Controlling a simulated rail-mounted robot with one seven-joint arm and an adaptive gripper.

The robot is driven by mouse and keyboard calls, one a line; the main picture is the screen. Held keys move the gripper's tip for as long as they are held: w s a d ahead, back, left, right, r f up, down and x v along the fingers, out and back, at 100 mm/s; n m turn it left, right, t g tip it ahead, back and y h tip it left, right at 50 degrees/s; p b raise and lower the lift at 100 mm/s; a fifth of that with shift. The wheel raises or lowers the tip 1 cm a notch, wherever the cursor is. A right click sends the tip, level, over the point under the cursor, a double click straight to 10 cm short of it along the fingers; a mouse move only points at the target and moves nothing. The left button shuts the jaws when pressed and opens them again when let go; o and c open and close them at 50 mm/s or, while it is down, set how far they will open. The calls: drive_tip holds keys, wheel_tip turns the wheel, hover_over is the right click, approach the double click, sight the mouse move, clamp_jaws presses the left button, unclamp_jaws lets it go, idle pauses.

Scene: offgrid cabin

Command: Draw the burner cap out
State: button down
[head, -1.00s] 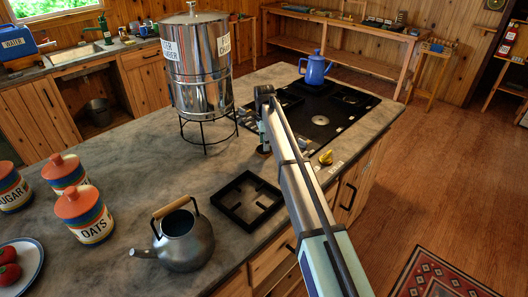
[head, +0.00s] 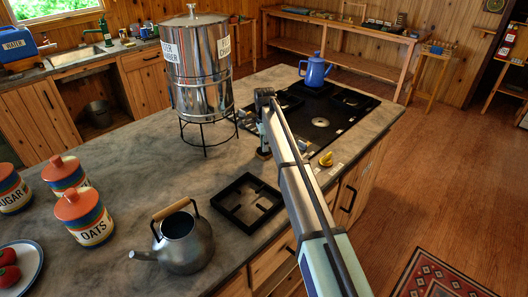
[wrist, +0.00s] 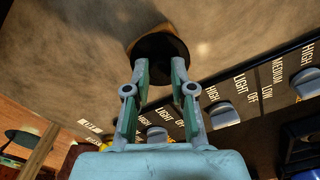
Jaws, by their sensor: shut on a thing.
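The burner cap (wrist: 160,45) shows in the wrist view as a dark round disc at the fingertips, over the grey stone counter. My gripper (wrist: 160,70) points at it from above, shut on it with one finger on either side. The fingers hide part of the cap's near edge. In the head view my gripper (head: 264,146) is low beside the front left corner of the black hob (head: 345,125), and the cap is hard to make out there. A dark shadow lies next to the cap in the wrist view.
A steel water filter (head: 198,60) on a wire stand is close left of my gripper. A black grate (head: 246,201) and a grey kettle (head: 182,240) stand nearer. Knobs (wrist: 223,113) line the hob's edge. A blue pot (head: 315,70) stands on the hob's far side.

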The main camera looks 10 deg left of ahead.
drive_tip(key=shift+r+p, duration=0.3)
drive_tip(key=shift+r, duration=0.35)
drive_tip(key=shift+r+p, duration=0.5)
drive_tip(key=shift+r, duration=0.65)
